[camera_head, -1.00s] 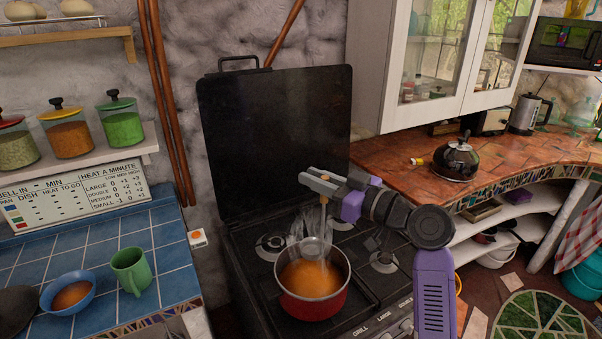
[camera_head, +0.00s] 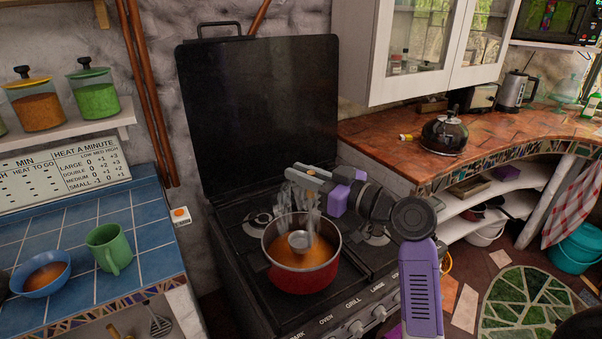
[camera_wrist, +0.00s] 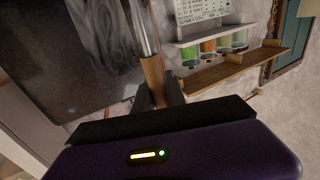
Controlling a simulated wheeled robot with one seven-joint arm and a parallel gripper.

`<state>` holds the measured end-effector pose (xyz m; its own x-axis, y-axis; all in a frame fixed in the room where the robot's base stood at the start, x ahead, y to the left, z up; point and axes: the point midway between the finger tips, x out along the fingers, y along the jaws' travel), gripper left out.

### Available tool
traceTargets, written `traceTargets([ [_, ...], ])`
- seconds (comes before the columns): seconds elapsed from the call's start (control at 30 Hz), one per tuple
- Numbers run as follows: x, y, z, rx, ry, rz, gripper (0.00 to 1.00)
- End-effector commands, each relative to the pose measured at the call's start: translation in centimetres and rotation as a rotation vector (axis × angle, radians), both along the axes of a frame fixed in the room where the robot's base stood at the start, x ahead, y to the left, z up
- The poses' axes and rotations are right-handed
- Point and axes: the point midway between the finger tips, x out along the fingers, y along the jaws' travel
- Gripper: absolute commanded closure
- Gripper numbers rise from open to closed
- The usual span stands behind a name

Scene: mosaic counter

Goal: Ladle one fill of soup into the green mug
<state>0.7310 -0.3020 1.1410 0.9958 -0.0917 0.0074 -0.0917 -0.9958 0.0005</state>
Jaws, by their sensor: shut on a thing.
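My gripper (camera_head: 317,179) is above the stove, shut on the wooden handle of the ladle (camera_head: 300,240). The handle (camera_wrist: 154,78) also shows between the fingers in the wrist view. The ladle hangs down and its metal bowl is within the rim of the red pot (camera_head: 300,278), over or at the orange soup (camera_head: 284,255). I cannot tell whether the bowl holds soup. The green mug (camera_head: 109,248) stands upright on the blue tiled counter at the left, apart from my gripper. The inside of the mug is mostly hidden.
A blue bowl (camera_head: 41,275) with orange-brown contents stands left of the mug. The stove's raised black lid (camera_head: 260,110) stands behind the pot. A small box with an orange button (camera_head: 180,216) sits at the counter's right edge. A black kettle (camera_head: 447,134) stands on the right counter.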

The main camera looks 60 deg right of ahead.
Motion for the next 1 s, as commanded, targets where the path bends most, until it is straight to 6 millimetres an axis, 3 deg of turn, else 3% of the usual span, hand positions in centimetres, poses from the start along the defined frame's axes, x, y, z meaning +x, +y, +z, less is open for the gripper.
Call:
traceTargets([
  [0.5,0.0,0.0,-4.9,0.000,-0.001,0.000,1.00],
  [1.0,0.0,0.0,-5.4,-0.001,-0.001,0.000,1.00],
])
